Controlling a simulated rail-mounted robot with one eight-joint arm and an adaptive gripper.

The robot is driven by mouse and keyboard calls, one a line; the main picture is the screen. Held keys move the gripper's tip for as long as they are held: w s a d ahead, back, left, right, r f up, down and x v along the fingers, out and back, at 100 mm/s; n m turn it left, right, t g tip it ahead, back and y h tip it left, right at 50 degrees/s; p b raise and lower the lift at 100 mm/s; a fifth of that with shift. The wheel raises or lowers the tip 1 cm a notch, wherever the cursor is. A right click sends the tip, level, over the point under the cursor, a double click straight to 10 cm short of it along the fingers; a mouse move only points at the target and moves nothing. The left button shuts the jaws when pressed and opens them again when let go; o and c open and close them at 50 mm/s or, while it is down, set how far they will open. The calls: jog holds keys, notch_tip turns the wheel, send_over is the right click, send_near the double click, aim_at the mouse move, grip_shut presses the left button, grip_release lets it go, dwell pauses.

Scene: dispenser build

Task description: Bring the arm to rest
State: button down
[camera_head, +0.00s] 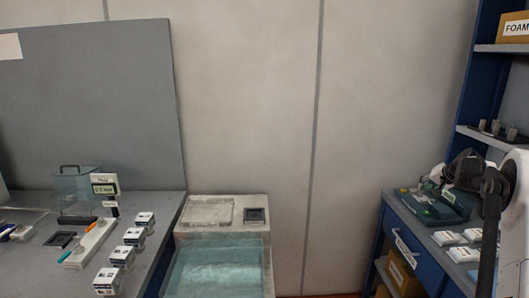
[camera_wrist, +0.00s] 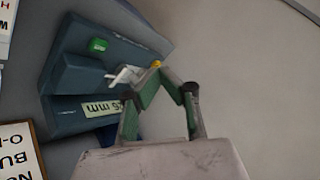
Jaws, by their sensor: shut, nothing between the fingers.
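My gripper (camera_wrist: 165,82) is shut and empty in the wrist view, its green-padded fingers drawn in towards each other. Just beyond its tips is a dark teal device (camera_wrist: 75,75) with a green button (camera_wrist: 97,45), a white lever (camera_wrist: 122,76) and a label ending in "mm". I cannot tell whether the fingertips touch the device. In the head view my arm (camera_head: 515,205) comes in at the right edge, and the dark gripper (camera_head: 465,168) is over the teal device (camera_head: 436,208) on the right-hand counter. The fingertips are hard to make out there.
White boxes (camera_head: 450,238) lie on the right counter, beside blue shelving (camera_head: 473,75). A left bench (camera_head: 155,208) holds several small boxes (camera_head: 122,255), a white strip (camera_head: 90,245) and a clear case (camera_head: 73,190). A white unit with a teal basin (camera_head: 218,268) stands in the middle. Floor space shows right of it.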

jog(key=s+a+r+n, duration=0.1)
jog(key=s+a+r, duration=0.3)
jog(key=a, duration=0.5)
jog(key=s+a+r+n, duration=0.1)
jog(key=s+a+r, duration=0.2)
jog(key=a+r, duration=0.5)
jog(key=s+a+r+n+g, duration=0.1)
jog(key=s+a+r+n, duration=0.15)
jog(key=s+a, duration=1.15)
jog(key=s+a+f+n+b, duration=0.1)
jog(key=s+a+f, duration=0.1)
jog(key=s+a, duration=1.1)
jog(key=s+a+f+n, duration=0.1)
jog(key=s+f, duration=0.3)
jog(key=s, duration=0.4)
jog(key=s+a+f+n, duration=0.1)
jog(key=s+a+f, duration=0.2)
jog(key=s, duration=0.5)
jog(key=shift+a+f+g+h+b, duration=0.3)
jog(key=shift+f+h+b, duration=0.1)
jog(key=shift+f, duration=0.3)
jog(key=shift+d, duration=0.2)
